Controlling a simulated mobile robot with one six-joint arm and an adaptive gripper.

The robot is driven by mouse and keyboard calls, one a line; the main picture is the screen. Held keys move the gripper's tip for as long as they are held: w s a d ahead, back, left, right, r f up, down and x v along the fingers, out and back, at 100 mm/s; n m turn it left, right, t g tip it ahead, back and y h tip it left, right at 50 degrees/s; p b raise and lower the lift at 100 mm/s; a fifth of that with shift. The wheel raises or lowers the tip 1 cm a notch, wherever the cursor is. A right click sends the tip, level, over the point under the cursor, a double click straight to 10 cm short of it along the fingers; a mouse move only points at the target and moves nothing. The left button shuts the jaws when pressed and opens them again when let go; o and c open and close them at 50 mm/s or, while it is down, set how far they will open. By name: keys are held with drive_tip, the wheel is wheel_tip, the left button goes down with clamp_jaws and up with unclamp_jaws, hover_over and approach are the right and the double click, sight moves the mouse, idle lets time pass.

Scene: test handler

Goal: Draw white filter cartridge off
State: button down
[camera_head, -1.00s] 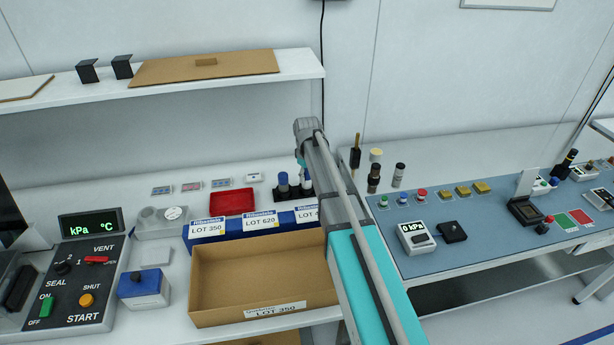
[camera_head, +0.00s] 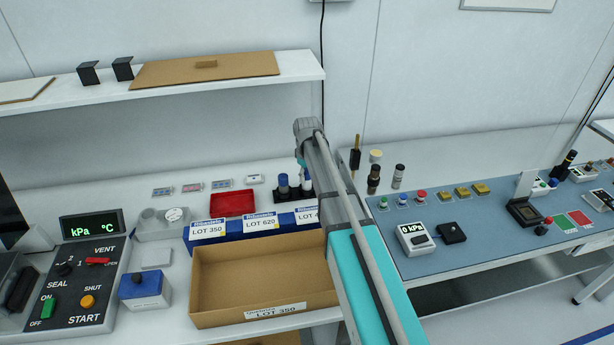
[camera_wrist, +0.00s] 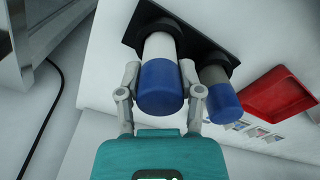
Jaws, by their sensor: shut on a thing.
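The white filter cartridge (camera_wrist: 160,48) has a white body and a blue cap (camera_wrist: 160,88). In the wrist view its far end meets a black holder (camera_wrist: 138,17); I cannot tell how deep it sits. My gripper (camera_wrist: 160,70) has one finger on each side of it and is shut on it near the cap. A second cartridge, with a grey body and blue cap (camera_wrist: 224,103), stands beside it, just outside the right finger. In the head view the grey one (camera_head: 283,183) shows left of my arm, and my arm partly hides the gripped one.
A red tray (camera_head: 233,198) lies left of the holder, with small labelled cards behind it. Blue bins with LOT labels (camera_head: 262,222) and an open cardboard box (camera_head: 205,290) stand in front. A blue-grey bench (camera_head: 470,235) with small parts is at right.

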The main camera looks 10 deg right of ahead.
drive_tip(key=shift+r+p, duration=1.2)
drive_tip(key=shift+r, duration=0.05)
